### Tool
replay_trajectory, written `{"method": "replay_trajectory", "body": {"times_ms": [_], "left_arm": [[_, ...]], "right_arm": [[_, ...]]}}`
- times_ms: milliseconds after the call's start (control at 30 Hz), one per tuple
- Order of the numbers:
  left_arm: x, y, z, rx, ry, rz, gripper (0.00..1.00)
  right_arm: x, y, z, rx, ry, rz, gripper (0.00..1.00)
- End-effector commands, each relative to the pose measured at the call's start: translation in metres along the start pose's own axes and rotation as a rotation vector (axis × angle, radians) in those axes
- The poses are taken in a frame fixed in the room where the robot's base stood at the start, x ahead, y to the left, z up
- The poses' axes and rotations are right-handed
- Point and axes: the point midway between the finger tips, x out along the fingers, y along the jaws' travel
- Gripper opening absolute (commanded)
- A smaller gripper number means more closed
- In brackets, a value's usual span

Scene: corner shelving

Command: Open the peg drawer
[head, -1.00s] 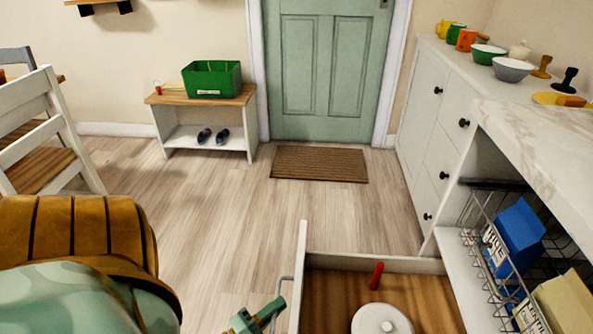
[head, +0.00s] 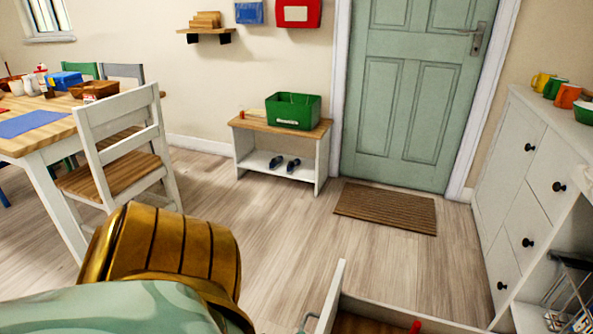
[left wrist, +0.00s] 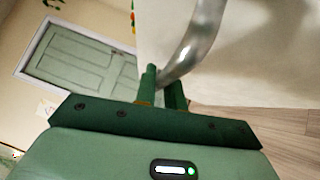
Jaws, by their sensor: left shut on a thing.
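The drawer (head: 336,290) stands pulled out at the bottom of the head view. Its pale front panel and wooden floor show in part, and a red object (head: 415,326) pokes up inside. A bit of its metal handle (head: 308,322) shows at the lower edge. In the left wrist view, my left gripper (left wrist: 164,88) has its green fingers shut on the curved metal handle (left wrist: 188,45), beside the white drawer front (left wrist: 230,45). The left gripper is outside the head view now. My right gripper is in neither view.
The white cabinet (head: 510,185) with dark knobs stands to the right, with a wire basket (head: 572,290) near it. Open wooden floor (head: 290,230) lies between the drawer, the doormat (head: 386,208) and the bench (head: 280,130). A white chair (head: 120,150) and table are at left.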

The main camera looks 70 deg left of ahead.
Motion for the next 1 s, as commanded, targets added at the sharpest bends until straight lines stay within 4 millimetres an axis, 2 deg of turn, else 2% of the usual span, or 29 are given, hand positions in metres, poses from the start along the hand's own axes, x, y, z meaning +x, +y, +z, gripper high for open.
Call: {"method": "replay_trajectory", "body": {"times_ms": [33, 67, 100, 133, 400, 533, 667, 833, 1000], "left_arm": [[-0.002, -0.002, 0.001, 0.001, -0.001, -0.008, 0.00], [-0.002, -0.002, 0.001, 0.001, -0.001, -0.008, 0.19], [-0.002, -0.002, 0.001, 0.000, -0.001, -0.007, 0.30], [-0.002, -0.002, 0.001, 0.000, -0.001, -0.006, 0.33], [-0.002, -0.001, 0.001, 0.000, -0.001, -0.003, 0.33], [-0.012, -0.001, 0.001, 0.000, 0.000, -0.004, 0.33], [-0.039, -0.001, 0.000, 0.002, 0.001, -0.007, 0.33], [-0.088, -0.002, 0.001, 0.001, 0.001, -0.010, 0.33], [-0.131, -0.004, 0.001, 0.001, 0.001, -0.011, 0.33]], "right_arm": [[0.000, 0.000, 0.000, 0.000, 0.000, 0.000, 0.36], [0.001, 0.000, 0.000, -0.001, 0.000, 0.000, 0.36], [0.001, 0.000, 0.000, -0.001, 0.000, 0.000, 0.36], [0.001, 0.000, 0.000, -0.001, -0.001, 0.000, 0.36], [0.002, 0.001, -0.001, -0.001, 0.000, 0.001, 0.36], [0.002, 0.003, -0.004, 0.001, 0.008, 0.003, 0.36], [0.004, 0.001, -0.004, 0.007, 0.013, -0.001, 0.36], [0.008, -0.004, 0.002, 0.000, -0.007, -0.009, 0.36], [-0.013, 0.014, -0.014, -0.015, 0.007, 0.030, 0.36]]}}
